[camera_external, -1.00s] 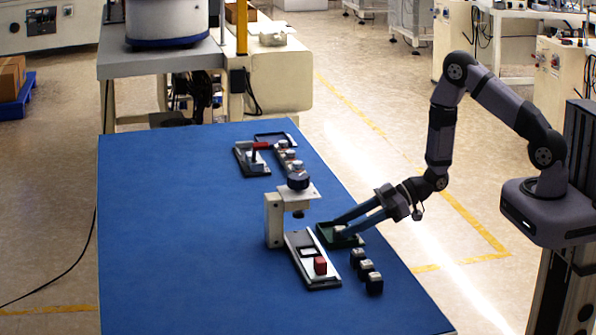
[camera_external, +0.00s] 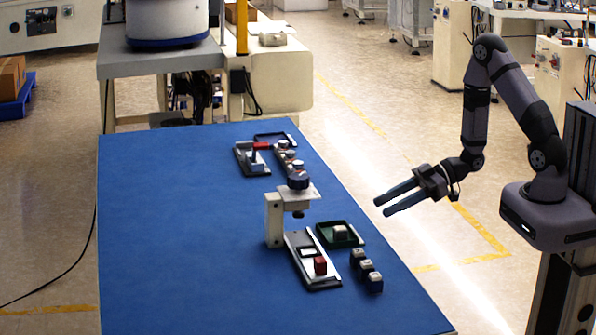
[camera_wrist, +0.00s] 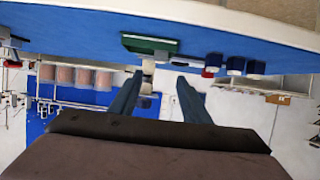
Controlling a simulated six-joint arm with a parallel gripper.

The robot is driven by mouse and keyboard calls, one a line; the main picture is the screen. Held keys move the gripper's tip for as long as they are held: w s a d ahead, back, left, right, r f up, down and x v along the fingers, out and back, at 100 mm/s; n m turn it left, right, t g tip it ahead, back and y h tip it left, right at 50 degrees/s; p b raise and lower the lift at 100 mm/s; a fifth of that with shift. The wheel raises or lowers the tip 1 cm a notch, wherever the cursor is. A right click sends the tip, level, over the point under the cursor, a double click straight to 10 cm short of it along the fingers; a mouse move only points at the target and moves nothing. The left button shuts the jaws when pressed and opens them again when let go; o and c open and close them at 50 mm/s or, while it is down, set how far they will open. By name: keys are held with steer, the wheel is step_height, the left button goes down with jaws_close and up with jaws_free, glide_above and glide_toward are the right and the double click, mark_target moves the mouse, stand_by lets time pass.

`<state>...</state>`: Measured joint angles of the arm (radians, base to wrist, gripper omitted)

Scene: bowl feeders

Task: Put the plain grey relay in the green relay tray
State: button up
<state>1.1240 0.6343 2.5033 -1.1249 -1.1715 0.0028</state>
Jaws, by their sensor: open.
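The plain grey relay (camera_external: 340,231) sits inside the green relay tray (camera_external: 358,241) on the blue table. In the wrist view the green tray (camera_wrist: 140,44) shows near the top, and I cannot make out the relay in it clearly. My gripper (camera_external: 380,206) is open and empty, held in the air to the right of the tray and apart from it. Its two fingers (camera_wrist: 153,78) show spread in the wrist view.
Several dark relays with pale tops (camera_external: 366,266) stand in a row by the tray. A fixture plate with a red block (camera_external: 320,265) and a cream press stand (camera_external: 274,218) are to the left. The table's left front is clear (camera_external: 190,270).

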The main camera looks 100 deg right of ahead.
steer(key=shift+w+a+f+n+g, duration=0.15)
steer(key=shift+w+f+n+g, duration=0.15)
steer(key=shift+w+f+g, duration=0.5)
steer(key=shift+a+f+g+h, duration=0.2)
steer(key=shift+g+h, duration=0.3)
steer(key=shift+g, duration=0.1)
steer(key=shift+w+a+f+g, duration=0.15)
steer(key=shift+a+g, duration=0.1)
steer(key=shift+g, duration=0.35)
steer(key=s+a+r+g, duration=0.2)
steer(key=s+a+g, duration=0.2)
steer(key=a, duration=0.6)
steer(key=s+a+r+g+y, duration=0.1)
steer(key=s+a+r+g, duration=0.1)
steer(key=s+a+g, duration=0.3)
steer(key=s+a, duration=0.4)
steer(key=a, duration=0.1)
steer(key=shift+s+a+r, duration=0.25)
steer(key=shift+r, duration=0.1)
step_height(320, 180, down, 12)
steer(key=b, duration=1.2)
